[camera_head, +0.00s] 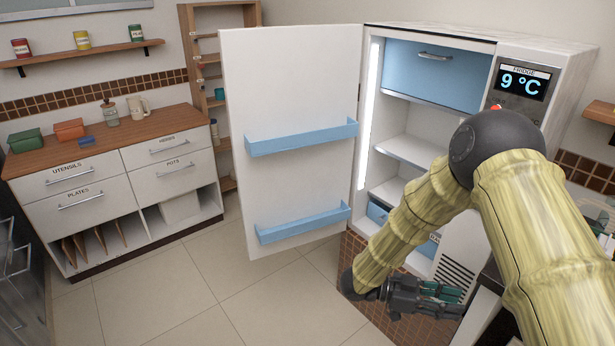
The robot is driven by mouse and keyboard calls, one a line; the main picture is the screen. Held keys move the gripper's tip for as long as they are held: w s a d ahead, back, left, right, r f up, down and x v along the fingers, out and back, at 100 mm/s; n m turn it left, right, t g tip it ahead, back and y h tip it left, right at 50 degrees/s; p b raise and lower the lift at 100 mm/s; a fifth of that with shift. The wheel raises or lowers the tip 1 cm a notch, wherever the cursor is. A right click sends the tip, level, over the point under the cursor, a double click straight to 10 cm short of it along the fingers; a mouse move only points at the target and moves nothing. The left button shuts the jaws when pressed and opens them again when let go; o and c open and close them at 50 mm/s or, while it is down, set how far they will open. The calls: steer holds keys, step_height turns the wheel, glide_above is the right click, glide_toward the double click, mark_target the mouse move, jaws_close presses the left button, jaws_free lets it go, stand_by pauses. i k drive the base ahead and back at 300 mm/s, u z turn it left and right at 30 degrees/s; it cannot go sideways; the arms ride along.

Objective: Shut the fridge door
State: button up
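The fridge (560,48) stands at the right with its inside showing: white shelves and a blue compartment (432,72) at the top. Its white door (290,85) is wide open, swung out to the left, with two blue door shelves (300,138) on its inner face. My arm comes in from the right and crosses in front of the fridge's lower part. My gripper (455,300) is low, in front of the fridge's lower part, right of the door and apart from it. Its fingers point right and look spread, with nothing seen between them.
A wooden-topped drawer cabinet (100,146) with boxes and jars on it stands at the left. A tall wooden rack (190,16) is behind the door. Tiled floor (200,290) is clear left of and below the door. A counter edge is at the right.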

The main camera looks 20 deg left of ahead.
mark_target(291, 95)
steer(key=k, duration=0.1)
steer(key=u, duration=2.3)
steer(key=i, duration=2.9)
steer(key=z, duration=2.05)
